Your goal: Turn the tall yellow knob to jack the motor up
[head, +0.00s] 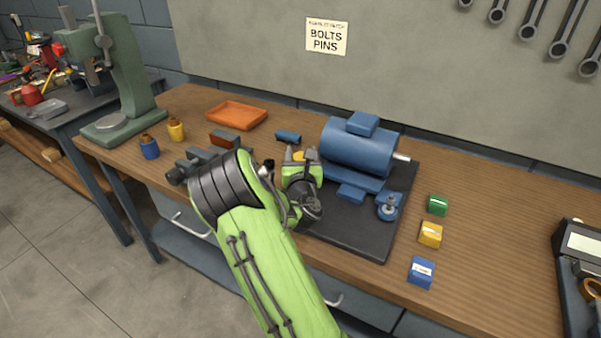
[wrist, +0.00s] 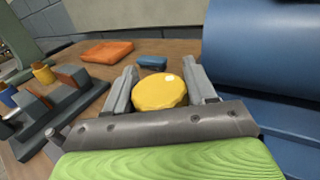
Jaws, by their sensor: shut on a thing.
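The yellow knob (wrist: 160,92) sits between the two fingers of my gripper (wrist: 163,90) in the wrist view, its round top facing the camera. My gripper is shut on it, one finger on each side. In the head view a bit of the knob (head: 299,155) shows between the fingers, and my arm hides what lies below. The blue motor (head: 358,147) rests on a dark base plate (head: 345,232) just right of my gripper. In the wrist view the motor (wrist: 262,60) fills the right side, close to the right finger.
Green (head: 437,205), yellow (head: 430,234) and blue (head: 421,272) boxes stand right of the plate. The bench between them and the far-right case is clear.

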